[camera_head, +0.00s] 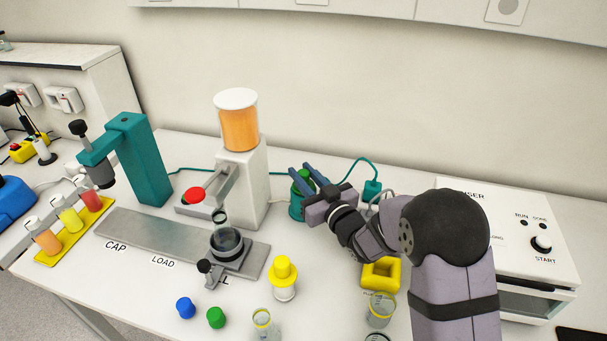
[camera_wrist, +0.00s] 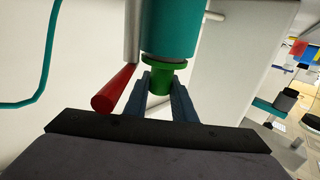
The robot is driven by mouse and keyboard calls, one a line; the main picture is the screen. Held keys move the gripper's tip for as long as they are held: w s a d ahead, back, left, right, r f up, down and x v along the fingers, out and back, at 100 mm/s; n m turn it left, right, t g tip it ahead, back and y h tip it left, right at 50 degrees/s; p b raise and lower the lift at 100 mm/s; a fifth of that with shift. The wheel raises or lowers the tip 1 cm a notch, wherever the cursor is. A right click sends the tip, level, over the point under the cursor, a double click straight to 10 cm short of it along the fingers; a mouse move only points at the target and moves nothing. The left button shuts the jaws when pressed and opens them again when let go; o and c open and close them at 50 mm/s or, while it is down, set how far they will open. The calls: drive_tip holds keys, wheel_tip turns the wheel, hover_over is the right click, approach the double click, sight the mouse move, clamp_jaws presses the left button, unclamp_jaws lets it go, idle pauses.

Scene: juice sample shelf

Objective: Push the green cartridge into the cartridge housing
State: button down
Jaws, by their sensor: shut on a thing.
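My gripper (camera_head: 308,170) is shut on the green cartridge (camera_wrist: 159,78), whose neck sits between the two blue fingers (camera_wrist: 160,95) in the wrist view. The cartridge's wide flange lies right at the open end of the teal cartridge housing (camera_wrist: 171,30), lined up with it. I cannot tell how deep the cartridge sits, as its inner part is hidden. In the head view, the teal housing (camera_head: 296,208) and a bit of the green cartridge (camera_head: 304,186) show beside the fingers, partly covered by my gripper.
A red handle (camera_wrist: 114,88) on a grey rod lies close left of the fingers in the wrist view. The white dispenser (camera_head: 243,185) stands left of my gripper. A teal cable (camera_head: 360,165) runs behind. A yellow block (camera_head: 381,272) and glass beakers stand in front.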

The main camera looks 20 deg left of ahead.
drive_tip(key=shift+f, duration=0.1)
drive_tip(key=c, duration=1.4)
unclamp_jaws()
wheel_tip(320, 180, up, 10)
drive_tip(key=shift+b, duration=0.85)
